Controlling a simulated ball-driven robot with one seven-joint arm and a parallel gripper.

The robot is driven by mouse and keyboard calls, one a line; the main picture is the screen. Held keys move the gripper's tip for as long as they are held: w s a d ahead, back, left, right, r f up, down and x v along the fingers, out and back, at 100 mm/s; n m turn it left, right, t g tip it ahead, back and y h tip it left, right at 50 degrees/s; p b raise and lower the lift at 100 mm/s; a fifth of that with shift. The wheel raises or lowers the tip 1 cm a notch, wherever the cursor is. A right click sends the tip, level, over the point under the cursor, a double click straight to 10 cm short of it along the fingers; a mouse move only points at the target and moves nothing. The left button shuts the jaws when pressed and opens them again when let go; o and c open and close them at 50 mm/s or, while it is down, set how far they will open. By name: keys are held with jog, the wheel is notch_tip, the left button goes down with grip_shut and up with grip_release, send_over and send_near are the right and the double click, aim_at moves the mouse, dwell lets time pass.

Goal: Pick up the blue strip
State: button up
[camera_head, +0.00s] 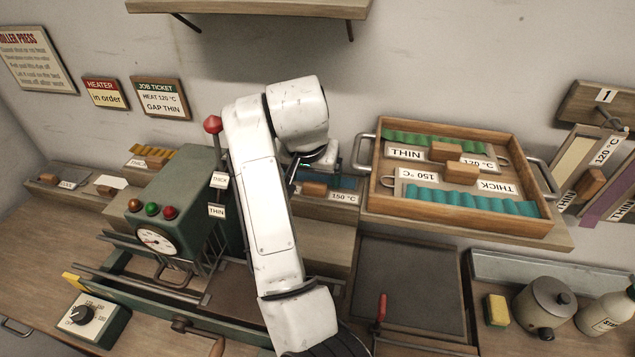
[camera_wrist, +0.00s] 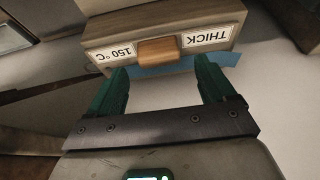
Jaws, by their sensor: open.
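The blue strip (camera_head: 346,182) lies on the shelf beside my gripper, partly hidden by my arm. A card reading 150 °C and a small wooden block (camera_head: 314,188) are in front of it. In the wrist view the blue strip (camera_wrist: 176,66) shows as a flat band along the edge of a holder (camera_wrist: 200,22) labelled THICK and 150 °C, with a wooden knob (camera_wrist: 158,50). My gripper (camera_wrist: 160,75) is open, its two green fingers pointing at the holder, with the knob and part of the strip between their tips. Contact cannot be told.
A wooden tray (camera_head: 557,228) with metal handles holds a green strip (camera_head: 432,141) and a teal strip (camera_head: 480,204) just right of my gripper. The green press (camera_head: 163,205) stands left of my arm. A dark plate (camera_head: 410,280) lies below the shelf.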

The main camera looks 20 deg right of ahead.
aim_at(314, 184)
jog(key=shift+x, duration=1.25)
jog(key=shift+c, duration=0.5)
jog(key=c, duration=1.1)
jog(key=shift+a+r, duration=0.1)
jog(key=shift+s+a+r+b, duration=0.1)
jog(key=shift+s+r+b, duration=0.15)
jog(key=shift+r, duration=0.25)
notch_tip(314, 184, up, 5)
jog(key=shift+w+r+b, duration=0.1)
jog(key=shift+r+b, duration=0.05)
jog(key=shift+b, duration=0.4)
jog(key=s+a, duration=0.3)
jog(key=s, duration=0.2)
jog(key=s+a, duration=0.4)
jog(key=s, duration=0.1)
jog(key=s+a, duration=0.4)
jog(key=s, duration=0.2)
jog(key=shift+a+r, duration=0.25)
jog(key=shift+r, duration=0.05)
